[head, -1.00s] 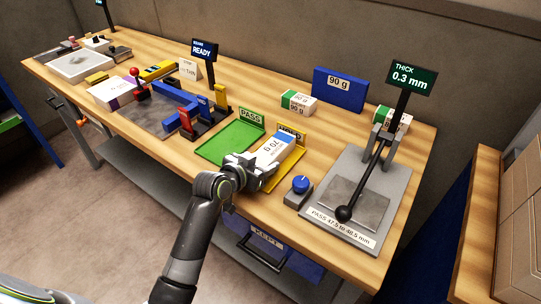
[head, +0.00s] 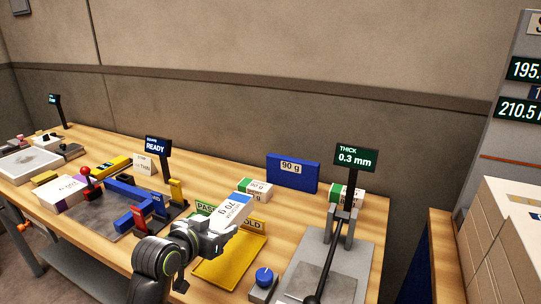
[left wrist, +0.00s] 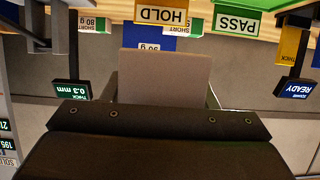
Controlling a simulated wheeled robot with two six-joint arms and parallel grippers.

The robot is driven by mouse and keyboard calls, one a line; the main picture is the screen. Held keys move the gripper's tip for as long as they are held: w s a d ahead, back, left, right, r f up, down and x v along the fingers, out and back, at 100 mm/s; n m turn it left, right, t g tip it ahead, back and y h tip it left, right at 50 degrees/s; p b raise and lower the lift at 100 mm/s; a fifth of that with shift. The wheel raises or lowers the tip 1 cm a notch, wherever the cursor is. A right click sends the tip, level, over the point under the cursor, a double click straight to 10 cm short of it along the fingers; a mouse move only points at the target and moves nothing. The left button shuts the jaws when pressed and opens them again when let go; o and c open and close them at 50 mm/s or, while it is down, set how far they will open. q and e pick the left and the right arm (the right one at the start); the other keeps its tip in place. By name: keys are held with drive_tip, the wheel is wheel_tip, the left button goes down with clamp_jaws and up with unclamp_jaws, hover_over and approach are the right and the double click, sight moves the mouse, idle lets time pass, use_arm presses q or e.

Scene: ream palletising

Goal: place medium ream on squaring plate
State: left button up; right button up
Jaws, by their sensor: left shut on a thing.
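My left gripper (head: 208,243) is shut on a white ream with a blue band (head: 234,211), marked 70 g. It holds the ream tilted, above the yellow HOLD tray (head: 222,272). In the left wrist view the ream shows as a plain grey-brown block (left wrist: 165,75) between the fingers. The squaring plate (head: 97,222) is a dark plate with blue and red fences, left of the gripper. My right gripper is not in view.
The green PASS tray sign (head: 204,208) stands behind my gripper. A READY display (head: 157,146) stands behind the squaring plate. A thickness gauge with a lever (head: 330,260) is on the right. Green-banded reams (head: 255,190) and a blue 90 g bin (head: 292,172) stand at the back.

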use_arm(q)
drive_tip(key=shift+n+t+y, duration=0.4)
drive_tip(key=shift+n+y, duration=0.4)
drive_tip(key=shift+y, duration=0.1)
drive_tip(key=s+r, duration=0.1)
drive_tip(key=r, duration=0.1)
drive_tip(key=s+r, duration=0.1)
drive_tip(key=r, duration=0.1)
drive_tip(key=s+r, duration=0.1)
drive_tip(key=shift+s+a+r, duration=0.3)
drive_tip(key=shift+r, duration=0.1)
drive_tip(key=s+a+r+n+y, duration=0.2)
drive_tip(key=s+r, duration=0.1)
drive_tip(key=s, duration=0.1)
drive_tip(key=m+h, duration=0.4)
hover_over(223, 266)
drive_tip(key=shift+g, duration=0.4)
drive_tip(key=f, duration=0.8)
drive_tip(key=shift+s+f, duration=0.2)
drive_tip(key=shift+f, duration=0.15)
drive_tip(key=shift+w+f, duration=0.2)
drive_tip(key=shift+f, duration=0.15)
wheel_tip(223, 266, down, 10)
drive_tip(key=shift+r+p, duration=0.2)
drive_tip(key=shift+p, duration=0.3)
